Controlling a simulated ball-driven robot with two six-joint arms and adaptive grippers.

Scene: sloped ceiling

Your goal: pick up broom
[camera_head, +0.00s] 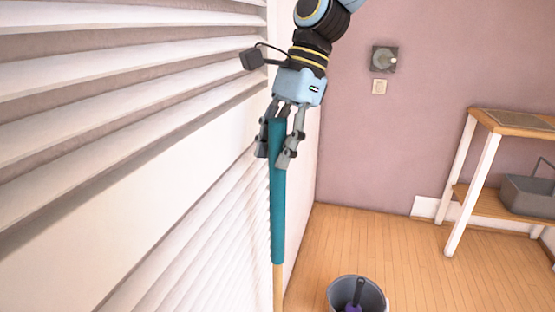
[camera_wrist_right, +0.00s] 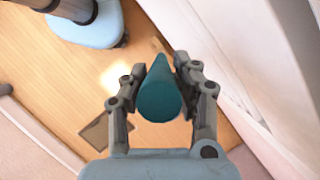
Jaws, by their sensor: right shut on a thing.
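The broom (camera_head: 278,205) hangs or stands upright beside the white louvred door, with a teal grip on top and a wooden stick below. Its lower end is out of view. My right gripper (camera_head: 276,152) comes down from above and is shut on the upper part of the teal grip. In the right wrist view, the broom's teal end (camera_wrist_right: 160,98) sits between the two fingers of the right gripper (camera_wrist_right: 157,92). My left gripper is not in view.
The white louvred door (camera_head: 120,200) is close on the left. A grey bucket (camera_head: 375,295) with a purple-ended tool stands on the wooden floor. A shelf table (camera_head: 488,123) with a grey basket (camera_head: 530,196) stands at right. Floor between them is clear.

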